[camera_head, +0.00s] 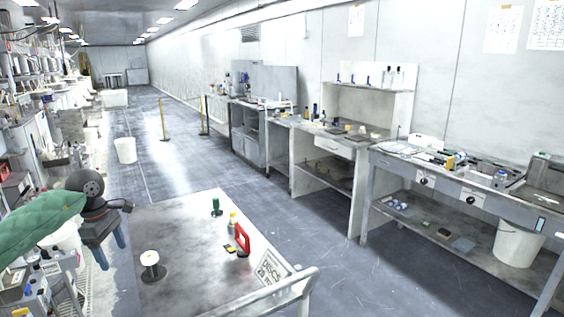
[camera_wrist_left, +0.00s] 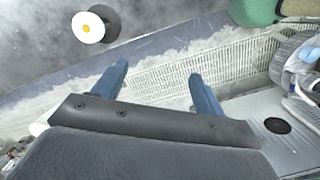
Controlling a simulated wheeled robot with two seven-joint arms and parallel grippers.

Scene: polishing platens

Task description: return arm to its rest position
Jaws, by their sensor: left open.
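My left gripper (camera_head: 112,252) is in the head view at the left edge of the grey cart top (camera_head: 190,285). Its two blue fingers are apart and point down, with nothing between them. In the left wrist view the open fingers (camera_wrist_left: 155,88) show over a pale ribbed surface beyond the cart's edge. A white-topped round piece on a dark base (camera_head: 150,262) stands on the cart, to the right of the gripper and apart from it. It also shows at the upper left of the left wrist view (camera_wrist_left: 88,27). My right gripper is in neither view.
The cart also holds a green-topped item (camera_head: 216,207), a red-handled tool (camera_head: 243,240) and a printed sign (camera_head: 272,271). Crowded shelving lines the left. Workbenches (camera_head: 440,172) line the right wall.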

